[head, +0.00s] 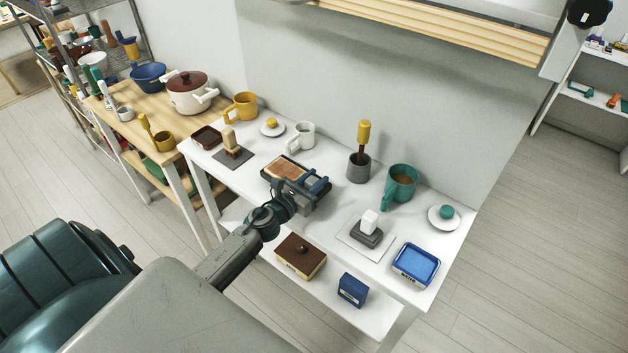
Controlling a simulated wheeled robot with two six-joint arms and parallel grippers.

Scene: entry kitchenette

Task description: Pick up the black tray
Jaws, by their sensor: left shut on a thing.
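The black tray (269,180) is near the middle of the white table, with a tan-brown surface showing inside its dark rim. My left gripper (306,187) comes in from the front and is shut on the tray's near right side. The gripper covers much of the tray's right part. I cannot tell whether the tray rests on the table or is slightly raised. My right gripper is not in view.
The white table (335,208) also bears a grey pot (358,171), a teal mug (400,188), a white mug (302,136), a small brown tray (207,137) and a blue tray (416,263). A brown-topped box (300,256) and a blue box (352,289) are on the lower shelf.

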